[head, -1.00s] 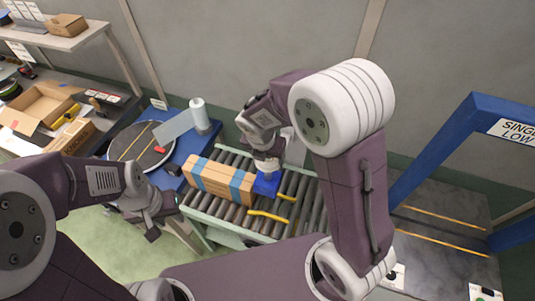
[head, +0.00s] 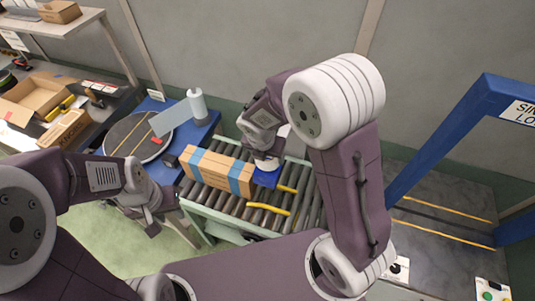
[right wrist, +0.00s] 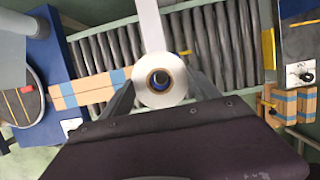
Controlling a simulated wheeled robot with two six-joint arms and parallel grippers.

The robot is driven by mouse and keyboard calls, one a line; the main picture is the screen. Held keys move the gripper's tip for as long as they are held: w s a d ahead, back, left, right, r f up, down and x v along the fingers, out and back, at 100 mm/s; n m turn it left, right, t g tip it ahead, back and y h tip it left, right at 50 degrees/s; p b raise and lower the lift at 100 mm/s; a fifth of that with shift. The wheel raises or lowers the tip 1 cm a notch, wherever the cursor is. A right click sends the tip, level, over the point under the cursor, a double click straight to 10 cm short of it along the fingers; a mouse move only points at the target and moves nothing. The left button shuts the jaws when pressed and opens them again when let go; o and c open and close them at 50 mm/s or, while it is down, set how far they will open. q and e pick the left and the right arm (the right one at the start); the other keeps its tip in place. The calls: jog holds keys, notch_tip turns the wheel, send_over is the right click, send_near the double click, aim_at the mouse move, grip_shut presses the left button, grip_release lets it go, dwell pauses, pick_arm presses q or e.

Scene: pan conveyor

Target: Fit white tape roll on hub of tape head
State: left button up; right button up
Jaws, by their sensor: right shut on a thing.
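The white tape roll (right wrist: 143,92) shows end-on in the right wrist view, with a brown core and something blue and dark inside its hole. My right gripper (right wrist: 162,88) is shut on it, one finger on each side. In the head view my right gripper (head: 268,163) is right above a blue part (head: 266,178) over the conveyor, likely the tape head. The hub cannot be made out clearly, so I cannot tell whether the roll is around it. My left gripper (head: 166,213) is open and empty, left of the conveyor.
A brown carton with blue bands (head: 217,171) lies on the roller conveyor (head: 223,205) beside the blue part. Yellow bars (head: 268,208) stand close by. A round dark turntable (head: 128,137) and a white-topped post (head: 197,103) are at left, a blue frame (head: 450,135) at right.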

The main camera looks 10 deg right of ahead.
aim_at(268, 162)
dwell(0.4)
jog(key=shift+p, duration=0.75)
dwell(0.5)
jog(key=shift+f+b, duration=1.6)
jog(key=shift+f, duration=0.5)
jog(key=o, duration=1.5)
jog(key=shift+r, duration=0.1)
jog(key=p+v, duration=0.1)
jog(key=v, duration=0.7)
jog(key=shift+s+r, duration=0.1)
jog(key=shift+r, duration=0.3)
